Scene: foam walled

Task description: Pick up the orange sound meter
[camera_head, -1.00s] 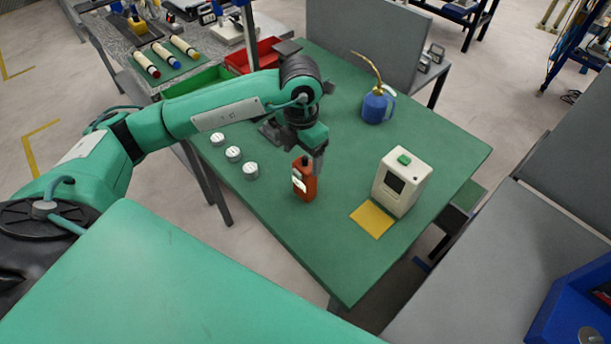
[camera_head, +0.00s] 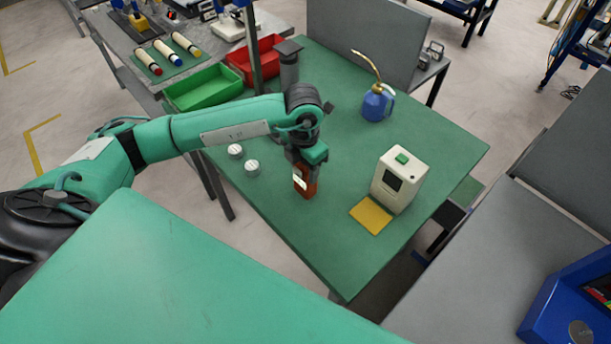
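The orange sound meter (camera_head: 306,189) stands upright on the green table top (camera_head: 272,217), with a pale screen on its left face. My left gripper (camera_head: 307,168) is directly over it and pointing down. The gripper covers the upper part of the meter, and its fingers are at the meter's top. I cannot see whether the fingers have closed on it. My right gripper is out of view.
A cream device (camera_head: 399,185) with a green button stands to the right beside a yellow pad (camera_head: 371,216). A blue oil can (camera_head: 377,104) is behind. White round pieces (camera_head: 252,167) lie left of the gripper. Green (camera_head: 205,90) and red (camera_head: 250,58) bins are at back left.

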